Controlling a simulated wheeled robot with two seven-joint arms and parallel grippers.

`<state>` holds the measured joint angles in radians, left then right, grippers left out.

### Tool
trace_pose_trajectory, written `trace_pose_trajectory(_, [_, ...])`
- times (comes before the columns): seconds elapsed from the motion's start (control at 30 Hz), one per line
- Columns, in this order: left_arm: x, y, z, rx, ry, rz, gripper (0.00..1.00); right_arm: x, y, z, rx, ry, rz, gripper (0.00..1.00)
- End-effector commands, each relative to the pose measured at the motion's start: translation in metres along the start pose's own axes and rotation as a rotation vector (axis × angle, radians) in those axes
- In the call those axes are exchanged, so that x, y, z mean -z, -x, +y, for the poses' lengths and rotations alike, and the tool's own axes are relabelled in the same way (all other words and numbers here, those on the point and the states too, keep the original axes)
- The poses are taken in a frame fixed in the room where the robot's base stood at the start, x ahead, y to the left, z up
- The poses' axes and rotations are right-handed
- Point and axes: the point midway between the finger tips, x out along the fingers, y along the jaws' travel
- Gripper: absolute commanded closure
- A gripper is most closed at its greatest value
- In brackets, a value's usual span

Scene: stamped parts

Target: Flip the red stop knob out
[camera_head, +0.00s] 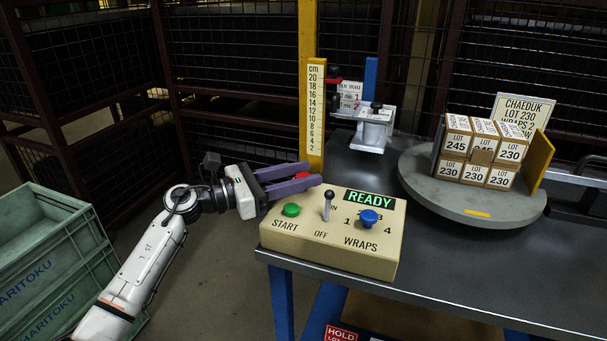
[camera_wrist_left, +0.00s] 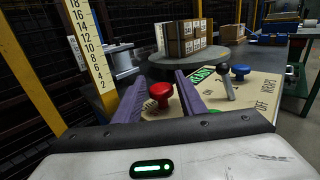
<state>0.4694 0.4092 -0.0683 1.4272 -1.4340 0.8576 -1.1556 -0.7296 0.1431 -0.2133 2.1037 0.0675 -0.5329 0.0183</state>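The red stop knob (camera_head: 303,175) is mostly hidden behind my fingers in the head view. The left wrist view shows it (camera_wrist_left: 160,91) as a round red mushroom cap on the beige control box (camera_head: 328,258). My left gripper (camera_head: 311,174) is open, with purple fingers over the back left of the box. In the left wrist view the fingers (camera_wrist_left: 159,84) lie on either side of the knob, with small gaps seeming to show. The box also carries a green start button (camera_head: 291,210), a black-tipped lever (camera_head: 328,205), a blue wraps knob (camera_head: 369,217) and a lit READY display (camera_head: 369,198).
A yellow ruler post (camera_head: 316,115) stands close behind the box. A round grey turntable (camera_head: 425,185) with stacked cartons (camera_head: 483,150) is at the right. The dark tabletop (camera_head: 450,265) in front is clear. Green crates (camera_head: 50,255) stand at the left.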

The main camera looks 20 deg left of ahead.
Motion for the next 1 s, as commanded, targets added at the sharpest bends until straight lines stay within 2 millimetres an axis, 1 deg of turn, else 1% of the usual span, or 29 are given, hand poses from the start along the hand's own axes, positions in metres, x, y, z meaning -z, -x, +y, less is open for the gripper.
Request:
trace_pose_trajectory(0.3, [0.001, 0.06, 0.0, -0.002, -0.001, 0.003, 0.63, -0.001, -0.001, 0.0, 0.0, 0.0, -0.001, 0.69])
trace_pose_trajectory(0.4, [0.001, 0.077, 0.0, -0.001, -0.001, 0.003, 0.63, -0.002, -0.001, 0.0, 0.0, -0.001, 0.0, 0.69])
trace_pose_trajectory(0.5, [0.001, 0.089, 0.0, -0.001, -0.001, 0.001, 0.63, -0.002, -0.001, 0.0, 0.001, -0.002, 0.001, 0.69])
trace_pose_trajectory(0.67, [-0.001, 0.096, 0.0, 0.0, -0.001, -0.001, 0.63, -0.001, -0.001, 0.0, 0.001, -0.002, 0.003, 0.69])
trace_pose_trajectory(1.0, [-0.001, 0.097, 0.0, 0.0, -0.001, -0.001, 0.63, 0.001, -0.001, 0.0, 0.001, -0.002, 0.007, 0.69])
